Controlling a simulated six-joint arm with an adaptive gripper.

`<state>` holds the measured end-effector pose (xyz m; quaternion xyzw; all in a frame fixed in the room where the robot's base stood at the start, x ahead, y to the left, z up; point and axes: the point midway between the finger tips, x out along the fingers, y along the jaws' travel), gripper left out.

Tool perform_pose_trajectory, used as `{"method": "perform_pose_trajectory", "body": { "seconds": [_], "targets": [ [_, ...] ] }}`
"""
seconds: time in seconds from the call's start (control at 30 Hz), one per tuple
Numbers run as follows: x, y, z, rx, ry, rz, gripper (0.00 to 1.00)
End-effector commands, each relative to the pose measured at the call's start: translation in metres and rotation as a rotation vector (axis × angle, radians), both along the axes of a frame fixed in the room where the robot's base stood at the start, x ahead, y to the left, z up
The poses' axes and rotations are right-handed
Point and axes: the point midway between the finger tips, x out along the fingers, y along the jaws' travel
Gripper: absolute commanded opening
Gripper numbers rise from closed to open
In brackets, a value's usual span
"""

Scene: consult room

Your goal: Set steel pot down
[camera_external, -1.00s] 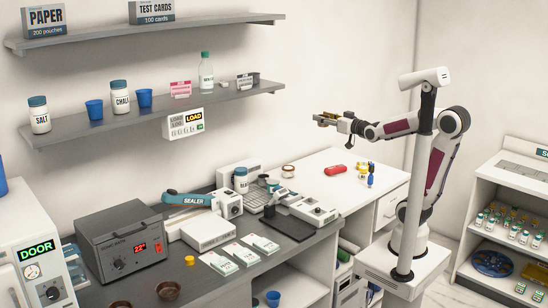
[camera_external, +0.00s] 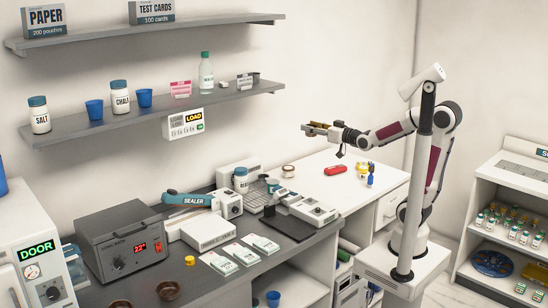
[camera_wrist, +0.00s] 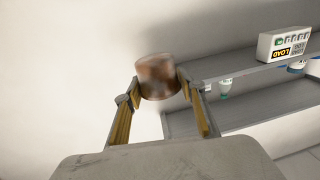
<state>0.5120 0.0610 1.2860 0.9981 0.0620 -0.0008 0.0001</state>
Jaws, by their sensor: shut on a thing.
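The steel pot (camera_wrist: 158,77) is a short, shiny, brownish cylinder, blurred in the wrist view. My gripper (camera_wrist: 160,85) has a yellow-lined finger on each side of it and is shut on it. In the external view my gripper (camera_external: 315,129) is raised in the air, pointing left, above the back of the grey bench and the white desk. The pot is too small to make out clearly there. I cannot tell what, if anything, is inside the pot.
The white desk (camera_external: 345,194) holds a red item (camera_external: 335,170) and a small jar (camera_external: 288,171). The grey bench holds a sealer (camera_external: 190,199), a grey heater box (camera_external: 122,243) and white cards (camera_external: 240,252). A wall shelf (camera_external: 145,117) with bottles and cups is left of my gripper.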

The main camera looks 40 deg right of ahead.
Motion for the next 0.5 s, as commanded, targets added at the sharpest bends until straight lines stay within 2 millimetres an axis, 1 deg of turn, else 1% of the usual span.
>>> {"method": "perform_pose_trajectory", "body": {
  "seconds": [0.03,0.1,0.5],
  "targets": [
    [0.003,0.012,-0.009,-0.001,0.005,0.024,0.18],
    [0.007,0.027,-0.017,0.0,0.004,0.052,0.18],
    [0.024,0.111,-0.057,-0.001,0.003,0.194,0.18]
  ]
}}
